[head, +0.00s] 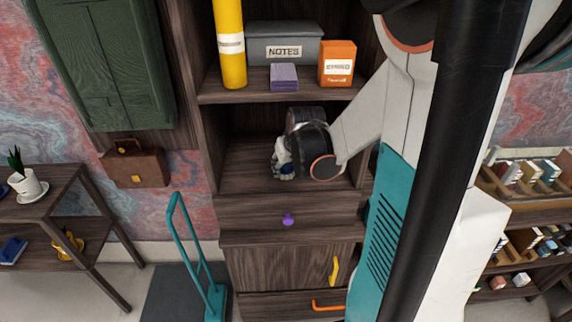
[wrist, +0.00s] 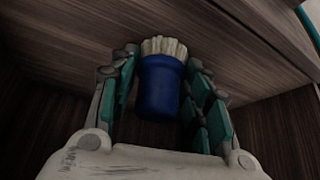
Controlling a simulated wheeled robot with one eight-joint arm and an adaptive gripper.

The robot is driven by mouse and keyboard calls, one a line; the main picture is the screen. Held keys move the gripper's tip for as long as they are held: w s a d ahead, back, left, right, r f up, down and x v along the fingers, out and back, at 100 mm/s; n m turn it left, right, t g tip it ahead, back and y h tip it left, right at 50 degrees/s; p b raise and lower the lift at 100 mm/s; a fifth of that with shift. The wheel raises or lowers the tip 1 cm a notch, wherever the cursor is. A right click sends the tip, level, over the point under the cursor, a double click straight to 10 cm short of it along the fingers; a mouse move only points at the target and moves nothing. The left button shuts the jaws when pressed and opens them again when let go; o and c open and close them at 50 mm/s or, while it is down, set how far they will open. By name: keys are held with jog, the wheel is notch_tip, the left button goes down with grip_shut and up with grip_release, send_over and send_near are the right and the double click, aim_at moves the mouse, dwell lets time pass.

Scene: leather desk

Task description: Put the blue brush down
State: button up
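The blue brush (wrist: 160,88) has a short, rounded blue handle and pale bristles. In the wrist view it sits between the two fingers of my gripper (wrist: 163,68). The fingertips close in on both its sides near the bristle end, and the bristles point away from my palm. In the head view my gripper (head: 283,168) is inside the open middle compartment of the dark wooden cabinet, pointing down, with a small bit of blue (head: 287,176) showing at the fingertips. Whether the brush touches the compartment floor (head: 245,178) I cannot tell.
The shelf above holds a yellow cylinder (head: 230,45), a grey NOTES box (head: 284,47), a purple block (head: 284,77) and an orange box (head: 338,63). The compartment floor left of my gripper is clear. A teal trolley (head: 212,295) stands in front.

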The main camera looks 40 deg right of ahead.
jog(key=shift+o, duration=1.4)
jog(key=shift+r, duration=0.3)
jog(key=p+v, duration=1)
jog(key=v, duration=0.1)
jog(key=shift+s+r, duration=0.2)
jog(key=shift+r, duration=0.15)
